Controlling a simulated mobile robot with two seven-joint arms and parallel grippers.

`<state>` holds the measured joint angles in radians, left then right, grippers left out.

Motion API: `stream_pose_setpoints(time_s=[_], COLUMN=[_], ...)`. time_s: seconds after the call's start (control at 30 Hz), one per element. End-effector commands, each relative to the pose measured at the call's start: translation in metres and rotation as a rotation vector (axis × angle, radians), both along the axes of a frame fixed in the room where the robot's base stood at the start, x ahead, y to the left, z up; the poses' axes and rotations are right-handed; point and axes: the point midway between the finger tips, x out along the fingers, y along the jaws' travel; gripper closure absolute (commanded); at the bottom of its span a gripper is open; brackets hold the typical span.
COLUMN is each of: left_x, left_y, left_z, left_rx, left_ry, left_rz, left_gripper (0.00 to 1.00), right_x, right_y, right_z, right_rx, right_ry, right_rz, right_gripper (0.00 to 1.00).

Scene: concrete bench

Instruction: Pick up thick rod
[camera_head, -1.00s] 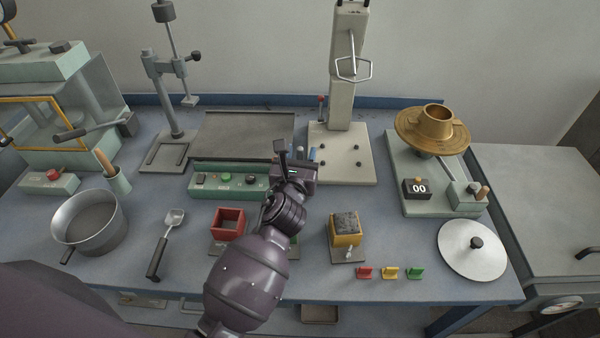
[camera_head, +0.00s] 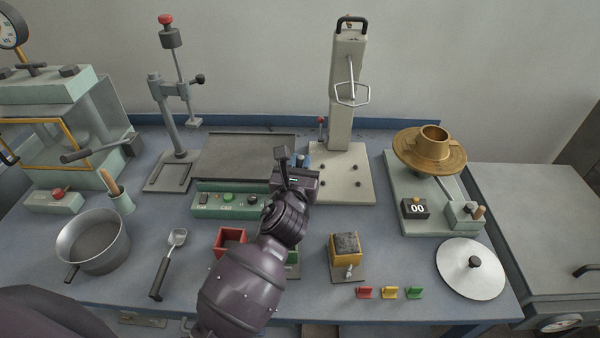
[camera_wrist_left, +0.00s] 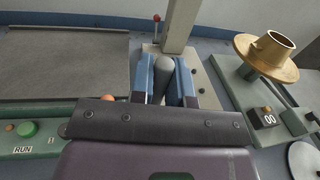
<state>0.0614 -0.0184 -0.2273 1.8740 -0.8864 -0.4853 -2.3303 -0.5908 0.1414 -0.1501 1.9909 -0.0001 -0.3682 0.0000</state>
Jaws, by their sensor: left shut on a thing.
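My left gripper (camera_head: 303,161) reaches in over the bench, just left of the pale base of the tall column. In the left wrist view its two blue fingers are shut on a grey, round-ended rod (camera_wrist_left: 165,66), which I take as the thick rod. The rod stands between the fingers and touches both. Its lower part is hidden by the gripper body, so I cannot tell whether it is clear of the surface. In the head view the gripper and wrist hide the rod. My right gripper is not in view.
The tall column (camera_head: 345,95) stands close beyond the gripper. A green control box (camera_head: 228,201) is to its left. A red box (camera_head: 231,240) and a yellow box (camera_head: 345,247) sit nearer the front. A brass-topped device (camera_head: 432,155) stands at right.

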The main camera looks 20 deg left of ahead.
Motion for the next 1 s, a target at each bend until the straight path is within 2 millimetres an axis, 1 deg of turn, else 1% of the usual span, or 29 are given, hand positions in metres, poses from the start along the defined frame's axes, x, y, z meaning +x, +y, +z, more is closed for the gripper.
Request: stream_pose_setpoints(time_s=[0.03, 0.2, 0.4, 0.5, 0.6, 0.73, 0.83, 1.0], left_x=[0.001, 0.001, 0.0, 0.0, 0.0, 0.0, 0.0, 0.0], left_y=[0.0, 0.0, 0.0, -0.001, -0.001, 0.0, 0.0, 0.0], left_z=[0.023, 0.068, 0.114, 0.131, 0.145, 0.156, 0.161, 0.162], left_rx=[0.005, 0.003, 0.002, 0.002, 0.001, 0.001, 0.0, 0.0], left_ry=[-0.013, -0.013, -0.009, -0.007, -0.007, -0.005, -0.003, -0.002], left_rz=[-0.003, -0.003, -0.003, -0.002, -0.002, -0.001, -0.001, -0.001], left_gripper=[1.0, 1.0, 1.0, 1.0, 1.0, 1.0, 1.0, 1.0], right_x=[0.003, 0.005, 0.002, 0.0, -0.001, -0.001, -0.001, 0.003], right_y=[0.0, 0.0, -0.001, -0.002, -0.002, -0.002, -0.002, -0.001], right_z=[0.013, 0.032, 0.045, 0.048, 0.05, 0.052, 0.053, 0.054], right_rx=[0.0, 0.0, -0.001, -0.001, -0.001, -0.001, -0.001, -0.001], right_ry=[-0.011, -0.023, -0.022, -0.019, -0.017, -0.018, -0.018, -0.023], right_rz=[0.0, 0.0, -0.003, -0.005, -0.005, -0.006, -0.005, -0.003], right_gripper=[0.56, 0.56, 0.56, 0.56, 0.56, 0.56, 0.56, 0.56])
